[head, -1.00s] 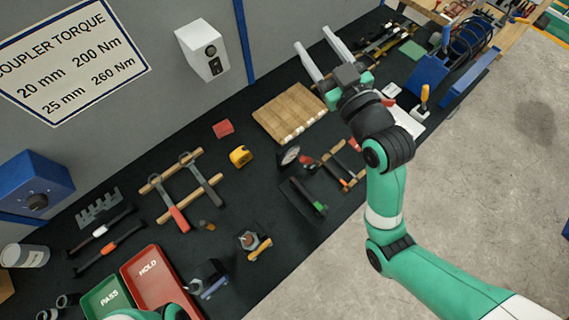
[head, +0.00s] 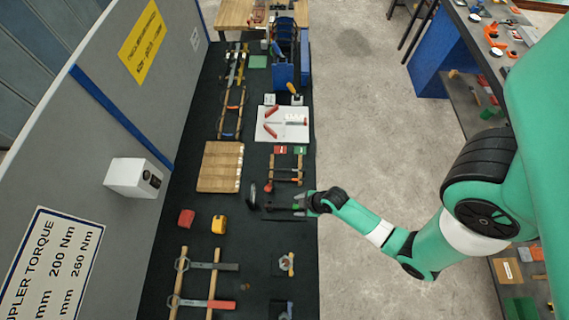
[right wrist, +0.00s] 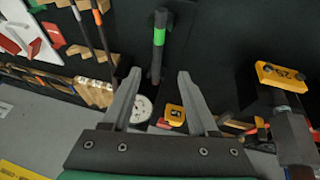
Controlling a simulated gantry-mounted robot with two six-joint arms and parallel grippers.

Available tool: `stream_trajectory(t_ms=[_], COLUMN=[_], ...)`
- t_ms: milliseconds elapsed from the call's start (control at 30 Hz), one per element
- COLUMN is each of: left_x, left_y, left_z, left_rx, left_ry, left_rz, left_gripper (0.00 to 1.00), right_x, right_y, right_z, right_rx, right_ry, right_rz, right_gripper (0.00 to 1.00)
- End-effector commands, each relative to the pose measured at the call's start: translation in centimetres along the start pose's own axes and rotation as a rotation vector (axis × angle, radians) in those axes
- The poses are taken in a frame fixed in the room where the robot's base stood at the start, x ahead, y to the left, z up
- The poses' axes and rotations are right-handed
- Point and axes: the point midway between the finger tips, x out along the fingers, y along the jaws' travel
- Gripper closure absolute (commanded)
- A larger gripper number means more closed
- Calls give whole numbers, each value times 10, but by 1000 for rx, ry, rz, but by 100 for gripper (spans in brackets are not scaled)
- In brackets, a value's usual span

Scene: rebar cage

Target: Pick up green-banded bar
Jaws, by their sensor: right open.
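The green-banded bar (right wrist: 159,37) is a dark bar with a bright green band, seen in the right wrist view. It lies on the black mat, lengthwise ahead of and between my right fingertips (right wrist: 160,75). My right gripper is open, with nothing held between its fingers. In the head view my right gripper (head: 304,203) is low over the mat's right edge, at the bar's place, and partly hides it. I cannot tell from these views how far the fingers are above the bar. My left gripper is out of view.
A round gauge (right wrist: 143,108) and a yellow block (head: 219,224) are close by. A wooden rack with bars (head: 286,168) lies just beyond the gripper. A wooden board (head: 221,167) and white tray (head: 283,123) lie farther along. Open floor (head: 370,140) is to the right.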

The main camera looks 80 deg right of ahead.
Motion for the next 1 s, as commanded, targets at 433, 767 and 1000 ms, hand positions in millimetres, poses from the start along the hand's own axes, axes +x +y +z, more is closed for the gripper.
stream_trajectory(t_ms=[433, 767, 1000], left_x=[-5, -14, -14], left_y=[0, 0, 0], left_z=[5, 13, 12], left_rx=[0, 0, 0], left_ry=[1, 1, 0], left_rz=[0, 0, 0], left_gripper=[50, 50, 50], right_x=[44, 90, 90], right_y=[2, 5, 5], right_z=[0, 3, 3], right_rx=[1, 0, 0], right_ry=[0, 0, 1], right_rz=[1, 0, 1], right_gripper=[40, 40, 40])
